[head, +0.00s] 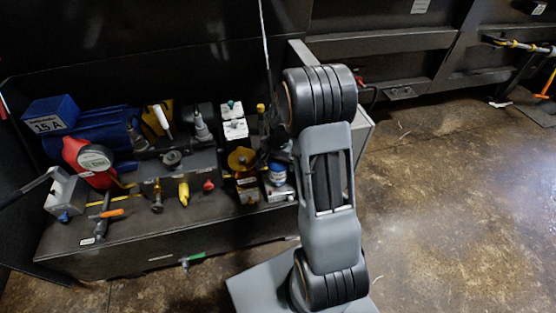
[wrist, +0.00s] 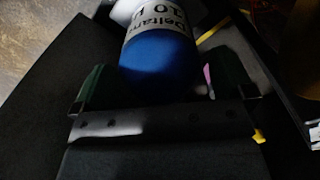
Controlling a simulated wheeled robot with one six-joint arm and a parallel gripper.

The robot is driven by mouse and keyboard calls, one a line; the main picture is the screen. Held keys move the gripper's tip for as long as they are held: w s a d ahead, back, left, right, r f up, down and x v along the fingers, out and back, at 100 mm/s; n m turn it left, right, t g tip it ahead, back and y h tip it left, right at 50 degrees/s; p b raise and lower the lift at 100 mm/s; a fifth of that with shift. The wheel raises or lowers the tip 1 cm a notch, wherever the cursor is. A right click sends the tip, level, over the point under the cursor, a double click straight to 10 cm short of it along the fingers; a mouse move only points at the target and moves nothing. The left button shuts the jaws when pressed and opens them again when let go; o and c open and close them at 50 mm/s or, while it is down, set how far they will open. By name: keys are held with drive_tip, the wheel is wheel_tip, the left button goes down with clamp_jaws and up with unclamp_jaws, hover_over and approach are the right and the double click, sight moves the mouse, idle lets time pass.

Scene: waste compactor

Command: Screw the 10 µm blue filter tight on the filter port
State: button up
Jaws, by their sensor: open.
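The blue filter (wrist: 160,65) with a white label shows close up in the wrist view, between the two fingers of my gripper (wrist: 152,92). My gripper is open, with one dark finger on each side of the filter; I cannot tell whether either finger touches it. In the head view a small blue and white filter (head: 277,174) stands at the right end of the bench, beside my arm. My gripper is hidden behind my arm in the head view. The filter port cannot be made out, and the far end of the filter is cut off in the wrist view.
A green-handled valve (head: 193,257) sticks out at the front.

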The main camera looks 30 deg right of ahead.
drive_tip(key=n, duration=1.1)
drive_tip(key=shift+p, duration=0.4)
drive_tip(key=c, duration=0.9)
drive_tip(key=m, duration=0.5)
drive_tip(key=shift+c, duration=0.2)
drive_tip(key=m, duration=0.5)
drive_tip(key=shift+p, duration=0.35)
